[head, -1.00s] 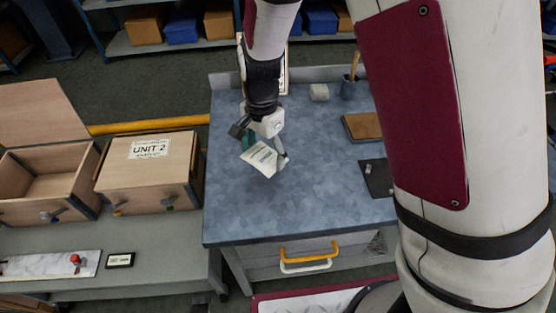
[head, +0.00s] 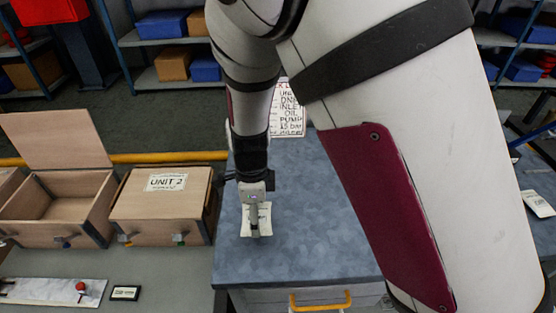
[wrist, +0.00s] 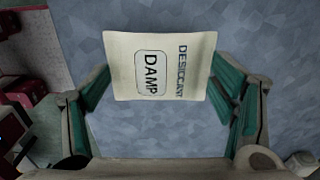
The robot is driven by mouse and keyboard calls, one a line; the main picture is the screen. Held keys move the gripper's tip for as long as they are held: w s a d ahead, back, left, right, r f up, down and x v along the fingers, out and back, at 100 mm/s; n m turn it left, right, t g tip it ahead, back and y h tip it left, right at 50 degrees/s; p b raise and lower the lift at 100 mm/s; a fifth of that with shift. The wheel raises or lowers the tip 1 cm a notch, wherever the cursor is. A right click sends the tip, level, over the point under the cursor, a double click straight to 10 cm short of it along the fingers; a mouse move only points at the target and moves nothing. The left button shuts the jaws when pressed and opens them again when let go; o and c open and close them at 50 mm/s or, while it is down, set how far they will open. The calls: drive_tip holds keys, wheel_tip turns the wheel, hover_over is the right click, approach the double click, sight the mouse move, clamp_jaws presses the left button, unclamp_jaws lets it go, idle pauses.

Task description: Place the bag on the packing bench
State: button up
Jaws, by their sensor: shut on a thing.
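The bag (wrist: 160,68) is a small cream packet printed "DESICCANT" and "DAMP" in the wrist view. My gripper (wrist: 160,100) is shut on it, with a green-padded finger on each side. In the head view, the bag (head: 257,219) hangs below my gripper (head: 257,224), over the left part of the packing bench (head: 320,235). The bench top is mottled blue-grey. I cannot tell whether the bag touches the bench. My arm hides much of the bench's right side.
Left of the bench stand a closed wooden box marked "UNIT 2" (head: 160,205) and an open-lidded box (head: 60,205). A sign with writing (head: 290,110) stands at the bench's back. Bare bench top surrounds the bag. A yellow drawer handle (head: 320,302) is at the front.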

hover_over(280, 213)
drive_tip(key=shift+w+d+f, duration=0.1)
drive_tip(key=shift+f, duration=0.25)
drive_tip(key=shift+f+b, duration=0.3)
drive_tip(key=shift+f, duration=1.45)
drive_tip(key=shift+f, duration=0.1)
drive_tip(key=o, duration=1.2)
drive_tip(key=shift+o, duration=0.2)
wheel_tip(280, 213, up, 12)
drive_tip(key=p, duration=0.1)
drive_tip(key=shift+r, duration=0.2)
